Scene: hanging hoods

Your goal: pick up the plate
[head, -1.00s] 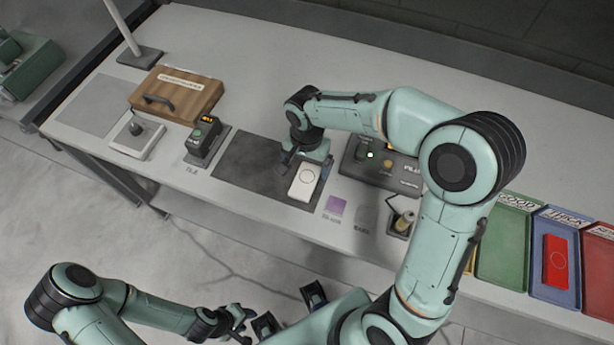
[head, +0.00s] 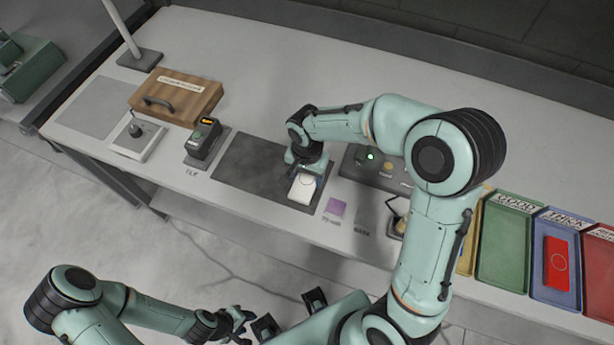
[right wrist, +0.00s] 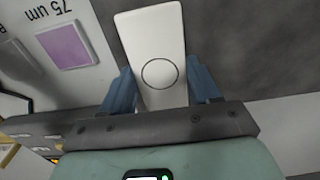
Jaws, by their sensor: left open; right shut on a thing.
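The plate (head: 301,190) is a white rectangular piece at the right end of the dark mat (head: 255,168). In the right wrist view the plate (right wrist: 150,35) shows a thin dark circle on its face. My right gripper (head: 305,176) is over the plate's far part and shut on it. Its two blue fingers (right wrist: 163,88) press on the plate's long sides in the right wrist view. I cannot tell whether the plate is clear of the mat. My left gripper (head: 240,326) is open and empty, low in the head view, away from the bench.
A dark control box (head: 375,168) with a green light stands right of the plate. A purple square (head: 335,207) lies nearby. Green (head: 503,240) and blue (head: 555,250) trays stand at the right, the blue one holding a red plate. A wooden box (head: 178,95) is at the left.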

